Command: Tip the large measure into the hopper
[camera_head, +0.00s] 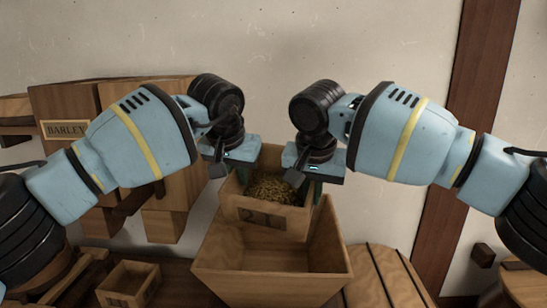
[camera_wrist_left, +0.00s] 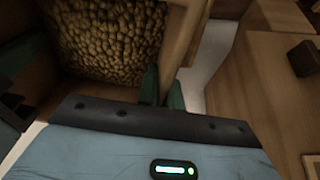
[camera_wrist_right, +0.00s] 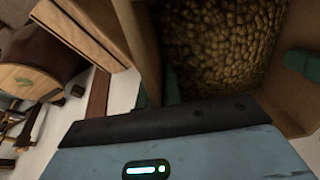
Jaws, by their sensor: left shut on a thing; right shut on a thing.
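The large measure (camera_head: 266,219) is a square wooden box with brown grain (camera_head: 272,187) inside. Both wrist views look down on the grain (camera_wrist_left: 110,40). The measure looks about level, just behind the hopper; I cannot tell whether they touch. The hopper (camera_head: 270,281) is a flared wooden box, and its visible inside is bare. My left gripper (camera_head: 238,172) is shut on the measure's left wall, and my right gripper (camera_head: 314,182) on its right wall. Green fingers sit on either side of the wall in each wrist view.
A wooden bin labelled BARLEY (camera_head: 66,129) stands against the wall at left. A smaller open wooden box (camera_head: 129,285) stands left of the hopper. Wooden planks (camera_head: 383,277) lie to its right. A dark post (camera_head: 465,130) runs up the wall at right.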

